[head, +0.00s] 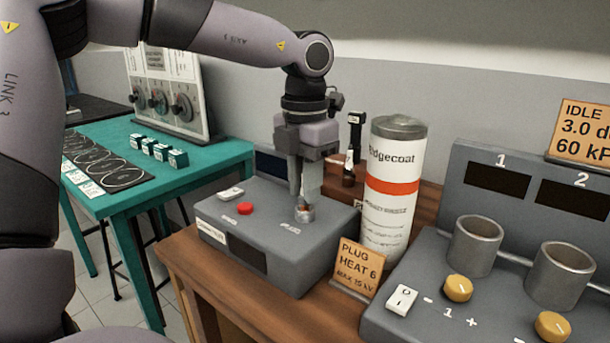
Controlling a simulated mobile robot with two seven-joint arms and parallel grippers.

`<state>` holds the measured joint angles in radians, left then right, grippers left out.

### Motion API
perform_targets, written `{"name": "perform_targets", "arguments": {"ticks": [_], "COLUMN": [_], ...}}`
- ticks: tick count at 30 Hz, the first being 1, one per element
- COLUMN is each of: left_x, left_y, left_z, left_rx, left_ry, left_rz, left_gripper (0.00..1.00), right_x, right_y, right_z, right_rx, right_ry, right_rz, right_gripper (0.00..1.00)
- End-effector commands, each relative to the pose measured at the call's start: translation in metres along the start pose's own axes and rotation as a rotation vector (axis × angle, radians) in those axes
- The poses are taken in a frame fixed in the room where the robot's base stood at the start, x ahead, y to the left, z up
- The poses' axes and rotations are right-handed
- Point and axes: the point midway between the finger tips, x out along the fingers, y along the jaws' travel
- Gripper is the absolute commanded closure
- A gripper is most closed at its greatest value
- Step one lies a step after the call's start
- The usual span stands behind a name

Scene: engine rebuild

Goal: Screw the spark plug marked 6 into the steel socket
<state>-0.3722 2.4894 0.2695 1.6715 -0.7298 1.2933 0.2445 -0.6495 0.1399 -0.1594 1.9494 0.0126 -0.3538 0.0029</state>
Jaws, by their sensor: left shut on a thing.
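My left gripper (305,192) points straight down over the grey tester box and is shut on a small part, apparently a spark plug. The steel socket (304,215) is a short metal ring on top of the grey box (268,225). The fingertips are right at its mouth, and the held part is upright at or in it. How deep the part sits is hidden. My right gripper is not in view.
The box carries a red button (244,208) and a white switch (231,194). A tall Edgecoat can (392,190) stands close right, with a "PLUG HEAT 6" card (357,268) before it. A console with metal cups (475,246) is at right. A teal table (195,170) is left.

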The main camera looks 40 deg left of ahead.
Motion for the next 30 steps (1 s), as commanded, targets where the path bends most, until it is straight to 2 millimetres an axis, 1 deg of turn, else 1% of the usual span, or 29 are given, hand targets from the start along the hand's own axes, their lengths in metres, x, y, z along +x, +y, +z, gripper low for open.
{"name": "perform_targets", "arguments": {"ticks": [7,12,15,20,22,27,30], "left_x": [-0.001,-0.002,-0.001,0.000,-0.001,-0.001,-0.001], "left_y": [0.000,0.000,0.000,0.000,0.000,0.000,0.000], "left_z": [0.000,0.000,0.000,0.000,0.000,0.000,0.000], "left_rx": [0.130,0.338,0.431,0.498,0.552,0.760,0.851], "left_ry": [0.001,0.001,0.002,0.001,0.000,0.001,0.001], "left_rz": [-0.001,-0.003,-0.001,-0.001,-0.001,-0.002,-0.002], "left_gripper": [0.96,0.96,0.97,0.97,0.97,0.97,0.97], "right_x": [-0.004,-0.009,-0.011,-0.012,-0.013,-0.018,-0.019], "right_y": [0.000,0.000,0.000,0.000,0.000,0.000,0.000], "right_z": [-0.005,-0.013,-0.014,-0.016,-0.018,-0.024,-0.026], "right_rx": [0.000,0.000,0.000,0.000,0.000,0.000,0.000], "right_ry": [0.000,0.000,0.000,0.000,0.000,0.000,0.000], "right_rz": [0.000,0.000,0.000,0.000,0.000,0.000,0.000], "right_gripper": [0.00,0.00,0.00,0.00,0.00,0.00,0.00]}}
